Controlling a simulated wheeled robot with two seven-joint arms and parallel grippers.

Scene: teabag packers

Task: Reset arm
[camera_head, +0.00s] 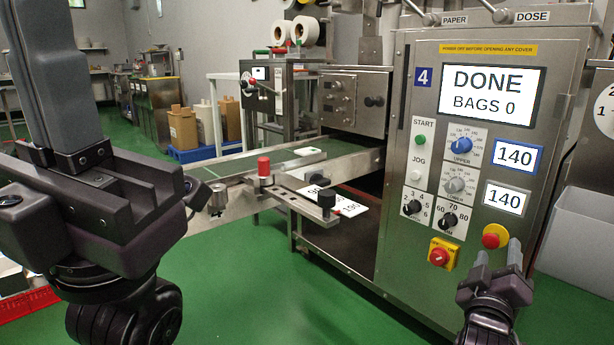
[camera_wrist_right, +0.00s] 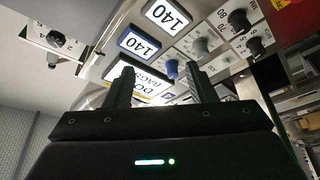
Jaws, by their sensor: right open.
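My right gripper (camera_head: 491,262) is at the lower right of the head view, in front of the lower panel of the steel teabag machine (camera_head: 400,180), near the yellow-and-red knob (camera_head: 495,235). Its jaws stand apart with nothing between them; they also show in the right wrist view (camera_wrist_right: 160,80), pointing at the panel. My left gripper (camera_head: 60,110) is large and close at the left of the head view. One grey finger points up; the other finger is not clear, so its opening cannot be told. The screen (camera_head: 492,93) reads DONE, BAGS 0.
The panel has two 140 displays (camera_head: 516,156), dials, a green START button (camera_head: 420,140) and a red switch on yellow (camera_head: 443,254). A conveyor (camera_head: 235,165) with a red knob (camera_head: 264,166) juts out left. A grey bin (camera_head: 580,235) stands right. Green floor (camera_head: 250,290) is clear between the arms.

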